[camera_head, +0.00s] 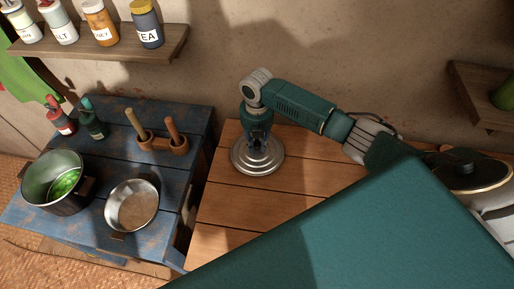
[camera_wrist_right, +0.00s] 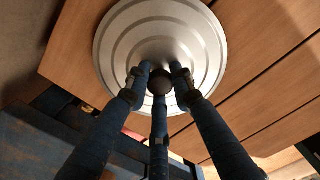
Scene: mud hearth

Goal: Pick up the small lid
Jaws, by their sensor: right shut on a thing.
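The small lid (camera_head: 270,166) is a round silver metal disc with stepped rings, at the left of the wooden table top. It also shows in the right wrist view (camera_wrist_right: 118,42), with a dark round knob (camera_wrist_right: 160,82) at its middle. My right gripper (camera_head: 258,143) points down over the lid. In the right wrist view its three blue fingers (camera_wrist_right: 158,88) are closed around the knob. I cannot tell whether the lid touches the table or is just above it. My left gripper is not in view.
A blue table (camera_head: 90,165) at left holds a green-filled pot (camera_head: 50,185), a steel pan (camera_head: 131,205), two bottles and a wooden holder. A jar shelf (camera_head: 105,45) is above. A larger dark lid (camera_head: 470,172) is at right. A teal panel covers the lower right.

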